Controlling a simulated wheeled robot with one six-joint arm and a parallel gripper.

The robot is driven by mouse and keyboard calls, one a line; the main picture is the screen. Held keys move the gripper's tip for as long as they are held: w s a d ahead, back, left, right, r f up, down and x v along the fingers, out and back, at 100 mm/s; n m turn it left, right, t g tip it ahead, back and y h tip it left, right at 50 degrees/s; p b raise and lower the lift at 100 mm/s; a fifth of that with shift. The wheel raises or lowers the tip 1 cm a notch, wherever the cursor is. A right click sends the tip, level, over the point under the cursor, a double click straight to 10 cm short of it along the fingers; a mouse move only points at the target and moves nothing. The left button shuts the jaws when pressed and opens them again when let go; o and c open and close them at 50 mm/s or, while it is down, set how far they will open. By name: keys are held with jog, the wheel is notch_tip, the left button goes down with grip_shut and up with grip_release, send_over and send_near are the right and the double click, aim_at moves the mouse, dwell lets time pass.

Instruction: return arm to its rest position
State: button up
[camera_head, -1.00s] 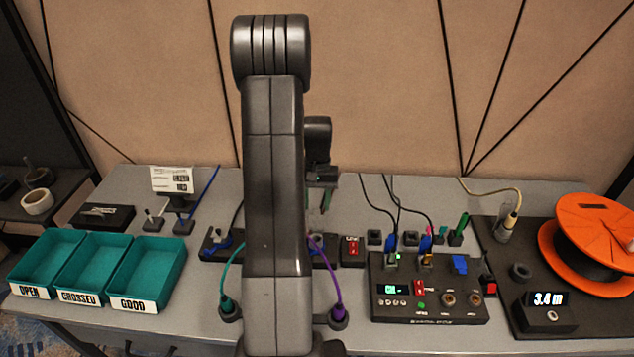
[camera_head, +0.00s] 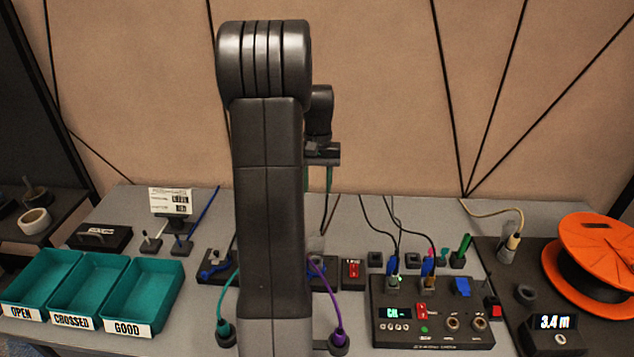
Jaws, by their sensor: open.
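My arm stands upright in the middle of the head view and hides part of the bench behind it. My gripper (camera_head: 327,178) is behind the arm link, at its right side, above the back of the bench. Its fingers point down and look apart, with nothing seen between them; the link hides part of it.
The grey bench (camera_head: 350,205) holds teal bins (camera_head: 150,285) at left, marked OPEN, CROSSED and GOOD. A black tester box (camera_head: 430,325) with cables plugged in stands right of my arm. An orange reel (camera_head: 598,250) and a 3.4 m display (camera_head: 553,323) are at far right.

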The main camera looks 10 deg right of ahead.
aim_at(317, 236)
jog(key=f, duration=0.4)
jog(key=s+f+p, duration=0.1)
jog(key=f, duration=0.4)
jog(key=s+f, duration=0.1)
jog(key=f, duration=0.3)
jog(key=shift+a+f, duration=0.3)
jog(key=shift+f, duration=0.05)
jog(key=shift+r, duration=0.1)
